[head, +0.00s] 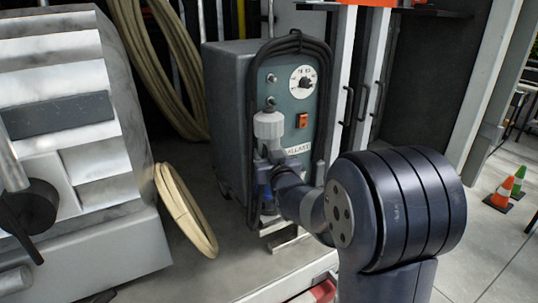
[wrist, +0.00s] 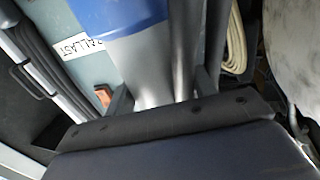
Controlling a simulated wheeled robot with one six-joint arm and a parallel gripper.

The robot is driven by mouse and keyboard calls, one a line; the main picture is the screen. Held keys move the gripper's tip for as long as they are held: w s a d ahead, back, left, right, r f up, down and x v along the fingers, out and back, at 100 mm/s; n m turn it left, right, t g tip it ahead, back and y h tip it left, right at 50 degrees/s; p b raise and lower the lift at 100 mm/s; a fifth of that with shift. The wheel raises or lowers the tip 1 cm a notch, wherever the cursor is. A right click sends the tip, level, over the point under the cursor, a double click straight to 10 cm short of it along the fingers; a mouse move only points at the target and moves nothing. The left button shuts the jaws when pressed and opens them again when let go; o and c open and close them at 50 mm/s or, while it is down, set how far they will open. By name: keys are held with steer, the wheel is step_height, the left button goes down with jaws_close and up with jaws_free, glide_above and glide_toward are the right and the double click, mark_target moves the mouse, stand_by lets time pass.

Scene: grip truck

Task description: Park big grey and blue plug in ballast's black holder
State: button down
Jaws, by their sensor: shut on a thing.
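The ballast (head: 228,95) is a grey-green cabinet with a dial, an orange switch and a "BALLAST" label on its front. The big plug (head: 268,125) stands roughly upright in front of that panel, grey end up and blue part low. My gripper (head: 266,165) is shut on its middle. In the wrist view the plug (wrist: 150,60) runs away between the fingers (wrist: 163,92), grey near and blue far. The black holder cannot be clearly made out; the plug and my arm cover the lower front of the ballast. I cannot tell whether the plug touches the ballast.
A black cable (head: 328,75) loops around the ballast's panel. Cream hose coils (head: 165,70) hang behind, and another coil (head: 186,210) leans at the left by a large grey machine (head: 80,240). White door frames with black handles (head: 362,105) stand close on the right. Small cones (head: 503,190) are far right.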

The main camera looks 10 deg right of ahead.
steer(key=shift+d+f+b, duration=0.15)
steer(key=shift+f+b, duration=0.05)
steer(key=shift+b, duration=0.9)
stand_by(0.7)
steer(key=shift+f+b, duration=1.65)
steer(key=shift+b, duration=0.35)
stand_by(0.4)
steer(key=c, duration=0.9)
jaws_free()
steer(key=o, duration=0.7)
steer(key=shift+f, duration=0.15)
steer(key=shift+c, duration=0.2)
steer(key=shift+o, duration=0.3)
steer(key=shift+r+p, duration=1.3)
steer(key=shift+r, duration=1.3)
steer(key=shift+f, duration=0.1)
